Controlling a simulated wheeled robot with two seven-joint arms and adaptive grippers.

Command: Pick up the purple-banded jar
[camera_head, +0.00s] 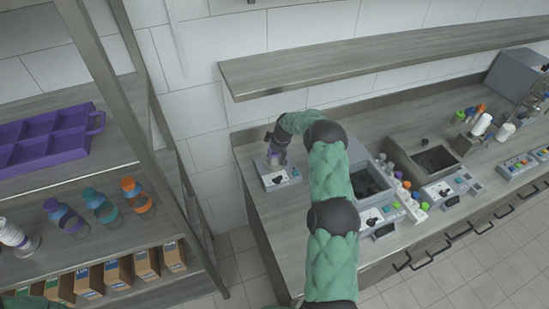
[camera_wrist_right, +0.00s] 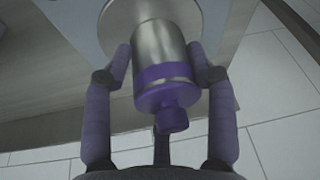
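The purple-banded jar (camera_wrist_right: 166,55) has a metallic body, a purple band and a narrower purple cap. In the right wrist view it lies between the two fingers of my right gripper (camera_wrist_right: 160,58), cap end toward the camera. The fingertips are close against both sides of the body; I cannot tell whether they press on it. In the head view my right gripper (camera_head: 276,148) is above the small grey device (camera_head: 280,178) at the left end of the counter, and the jar is mostly hidden there. My left gripper is not in view.
The counter (camera_head: 262,215) holds more machines with basins (camera_head: 436,160) and several small bottles to the right. A wall shelf (camera_head: 370,55) runs above it. On the left a rack holds a purple tray (camera_head: 45,140), capped bottles (camera_head: 100,205) and boxes (camera_head: 117,272).

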